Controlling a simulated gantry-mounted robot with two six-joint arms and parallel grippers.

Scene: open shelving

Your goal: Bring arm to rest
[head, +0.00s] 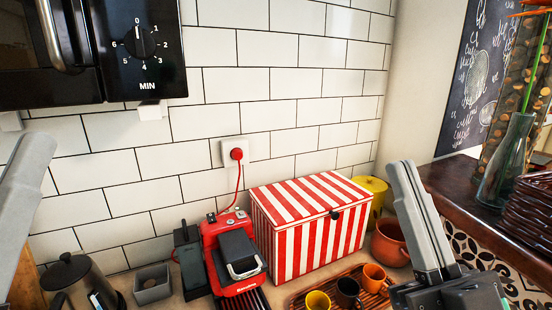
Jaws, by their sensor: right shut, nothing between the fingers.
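My right gripper (402,166) is at the right of the head view. Its two long grey fingers point up and lie side by side, shut with nothing between them. Its dark body is at the lower edge of the picture. The fingers overlap the view of the wall and the counter corner. At the left edge a grey part of my left arm (22,185) rises into view. Whether its gripper is open or shut does not show.
A red-striped box (310,228) stands mid-counter beside a red coffee machine (236,255). A wooden tray (300,300) holds several cups, near an orange pot (390,243). A dark kettle (78,282) is at lower left. A microwave (90,50) hangs upper left. A glass vase (505,160) stands right.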

